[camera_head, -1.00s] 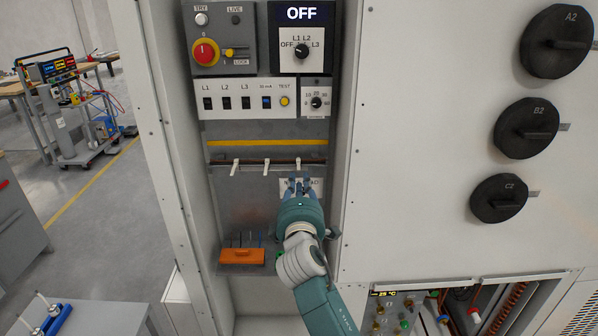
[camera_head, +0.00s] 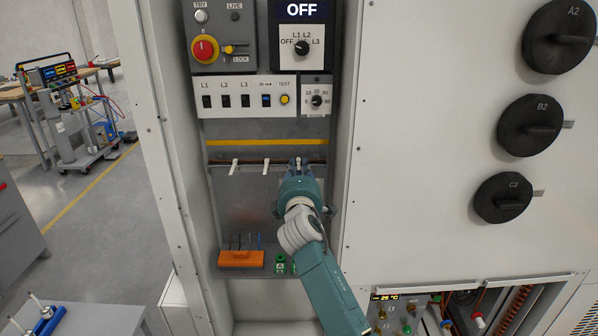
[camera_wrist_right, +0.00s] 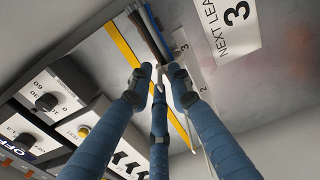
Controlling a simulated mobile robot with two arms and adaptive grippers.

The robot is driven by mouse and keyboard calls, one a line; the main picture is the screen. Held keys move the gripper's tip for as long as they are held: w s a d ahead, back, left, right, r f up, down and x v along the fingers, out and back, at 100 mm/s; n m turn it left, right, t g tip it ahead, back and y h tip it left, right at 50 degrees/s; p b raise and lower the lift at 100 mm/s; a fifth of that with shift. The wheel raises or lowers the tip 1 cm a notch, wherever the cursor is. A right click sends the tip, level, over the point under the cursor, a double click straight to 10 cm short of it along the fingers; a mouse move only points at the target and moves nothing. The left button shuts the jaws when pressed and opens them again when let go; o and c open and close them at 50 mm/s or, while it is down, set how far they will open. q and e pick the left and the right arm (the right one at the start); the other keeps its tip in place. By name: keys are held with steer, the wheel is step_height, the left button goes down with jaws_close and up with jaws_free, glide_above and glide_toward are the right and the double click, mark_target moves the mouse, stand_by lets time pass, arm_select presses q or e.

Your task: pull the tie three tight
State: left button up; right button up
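Tie three (camera_head: 298,163) is a white cable tie at the right end of a dark cable bundle (camera_head: 265,161) inside the cabinet. My right gripper (camera_head: 298,172) is at this tie, just below the bundle, and covers its lower part. In the right wrist view the three blue fingers of the gripper (camera_wrist_right: 159,76) come close together below the cables, beside a small label "3". A bit of white shows between the fingertips; whether they grip it I cannot tell. Two more white ties, the left one (camera_head: 233,167) and the middle one (camera_head: 266,166), hang with tails down. My left gripper is not in view.
Above are a yellow strip (camera_head: 265,142) and a switch panel (camera_head: 248,97). An orange holder (camera_head: 241,258) with tools and a green block (camera_head: 280,264) sit on the ledge below. Cabinet walls bound the recess on both sides.

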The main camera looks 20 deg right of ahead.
jaws_close()
steer(key=shift+p+v, duration=0.7)
steer(key=shift+v, duration=0.6)
steer(key=shift+o, duration=0.4)
jaws_free()
steer(key=shift+s, duration=0.1)
steer(key=p+v, duration=0.2)
steer(key=v, duration=0.4)
